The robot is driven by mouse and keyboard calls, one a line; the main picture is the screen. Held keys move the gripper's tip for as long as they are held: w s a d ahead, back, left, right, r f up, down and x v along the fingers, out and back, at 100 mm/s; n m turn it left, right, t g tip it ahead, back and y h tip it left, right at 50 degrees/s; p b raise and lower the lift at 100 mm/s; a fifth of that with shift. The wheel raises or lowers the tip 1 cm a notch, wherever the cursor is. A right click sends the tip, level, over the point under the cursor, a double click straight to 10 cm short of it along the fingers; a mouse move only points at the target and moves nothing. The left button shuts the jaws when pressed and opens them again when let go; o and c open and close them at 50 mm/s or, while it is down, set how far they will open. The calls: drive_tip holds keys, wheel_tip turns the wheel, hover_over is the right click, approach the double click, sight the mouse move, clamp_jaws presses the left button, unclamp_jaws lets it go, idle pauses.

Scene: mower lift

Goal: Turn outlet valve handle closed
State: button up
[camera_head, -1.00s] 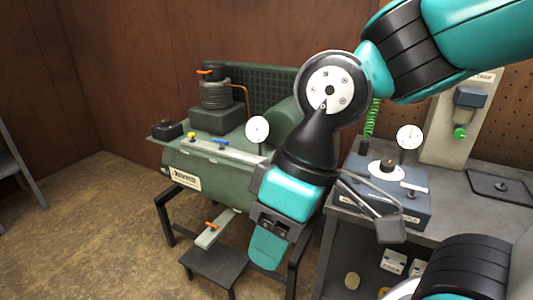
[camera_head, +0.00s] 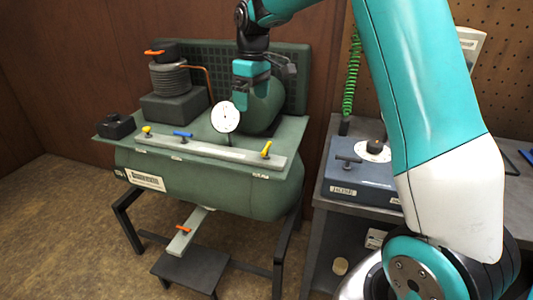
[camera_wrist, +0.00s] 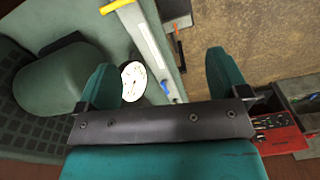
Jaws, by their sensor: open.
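A green compressor (camera_head: 215,190) carries a pale valve rail (camera_head: 210,155) along its front top edge. On the rail are a left yellow handle (camera_head: 147,130), a blue handle (camera_head: 182,135) and a right yellow handle (camera_head: 266,149). I cannot tell from labels which is the outlet valve. My gripper (camera_head: 241,103) is above and behind the rail, just over the white round gauge (camera_head: 225,117). In the wrist view my gripper (camera_wrist: 165,75) is open and empty. The gauge (camera_wrist: 133,80) and blue handle (camera_wrist: 165,87) show between the fingers; a yellow handle (camera_wrist: 117,5) is at the top.
An orange handle (camera_head: 154,52) is on the pump top; another orange handle (camera_head: 184,229) is on the low bar. A workbench (camera_head: 450,160) with a blue-grey device (camera_head: 350,170) stands right. A red box (camera_wrist: 280,130) shows in the wrist view. Floor at left is clear.

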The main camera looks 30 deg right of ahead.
hover_over(267, 147)
wheel_tip(267, 147, down, 3)
wheel_tip(267, 147, down, 17)
drive_tip(key=shift+f, duration=0.15)
drive_tip(key=c, duration=0.6)
